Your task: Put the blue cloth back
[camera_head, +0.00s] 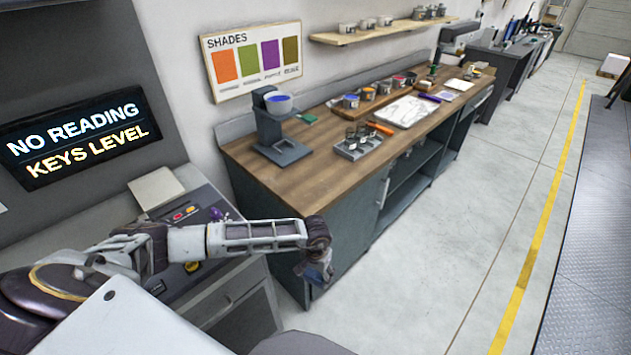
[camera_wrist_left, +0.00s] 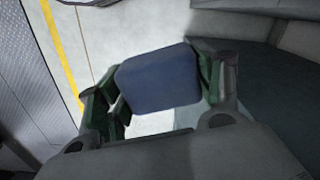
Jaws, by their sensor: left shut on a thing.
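The blue cloth (camera_wrist_left: 158,78) is between the fingers of my left gripper (camera_wrist_left: 160,85) in the left wrist view, a flat dark blue patch with rounded corners. The gripper is shut on it. In the head view my left gripper (camera_head: 318,268) hangs at the near left corner of the wooden-topped bench, in front of its grey-blue side. A small bit of the blue cloth (camera_head: 318,274) shows at the fingertips. The cloth is clear of the bench top. My right gripper is in neither view.
A grey cabinet with control buttons (camera_head: 185,212) is at left. The floor (camera_head: 430,260) to the right is clear.

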